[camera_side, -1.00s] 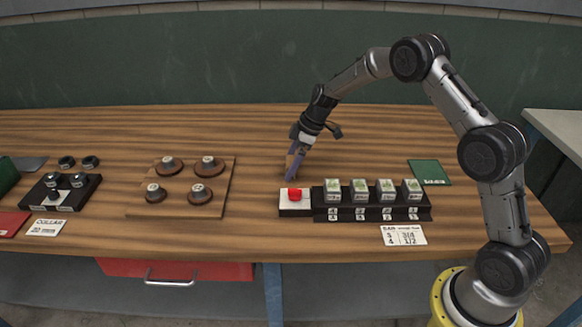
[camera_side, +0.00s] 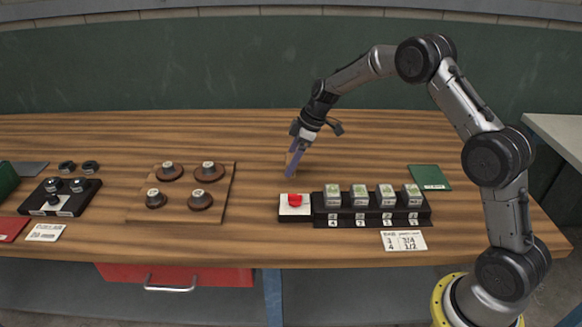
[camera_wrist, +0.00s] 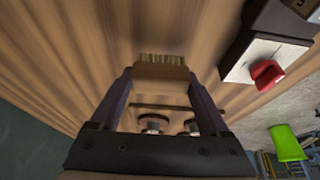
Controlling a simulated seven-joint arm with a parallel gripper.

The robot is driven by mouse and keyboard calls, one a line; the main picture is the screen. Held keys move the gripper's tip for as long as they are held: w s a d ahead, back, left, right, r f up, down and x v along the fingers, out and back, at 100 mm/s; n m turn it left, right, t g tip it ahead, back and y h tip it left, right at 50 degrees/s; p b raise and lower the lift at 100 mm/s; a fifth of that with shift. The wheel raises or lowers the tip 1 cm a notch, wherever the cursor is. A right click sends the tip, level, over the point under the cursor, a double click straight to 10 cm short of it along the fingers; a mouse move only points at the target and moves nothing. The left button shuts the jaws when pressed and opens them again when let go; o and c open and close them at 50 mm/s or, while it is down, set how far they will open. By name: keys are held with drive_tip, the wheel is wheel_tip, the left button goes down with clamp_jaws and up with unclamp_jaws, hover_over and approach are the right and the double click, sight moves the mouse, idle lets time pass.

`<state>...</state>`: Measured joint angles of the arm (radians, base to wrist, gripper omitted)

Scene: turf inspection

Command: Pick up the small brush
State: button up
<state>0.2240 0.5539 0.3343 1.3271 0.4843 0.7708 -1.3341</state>
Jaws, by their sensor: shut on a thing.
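The small brush (camera_wrist: 160,71) has a tan wooden block and a row of pale bristles. In the wrist view it sits crosswise between the two fingertips of my gripper (camera_wrist: 160,80), with the bristles pointing away from the palm. In the side view my gripper (camera_side: 294,160) points down behind the white block with the red knob. It is shut on the brush, whose tan edge (camera_side: 289,158) shows beside the fingers. The fingers cover most of the brush there. I cannot tell how far it is above the table.
The white block with a red knob (camera_side: 295,201) and a black rack (camera_side: 372,219) of several labelled boxes stand just in front. A wooden board (camera_side: 180,214) with round knobbed pieces lies to the left. A green card (camera_side: 429,174) lies right. The table behind is clear.

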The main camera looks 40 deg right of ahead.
drive_tip(key=s+a+r, duration=0.1)
drive_tip(key=s+r, duration=0.9)
drive_tip(key=s, duration=0.4)
drive_tip(key=shift+a+r, duration=0.15)
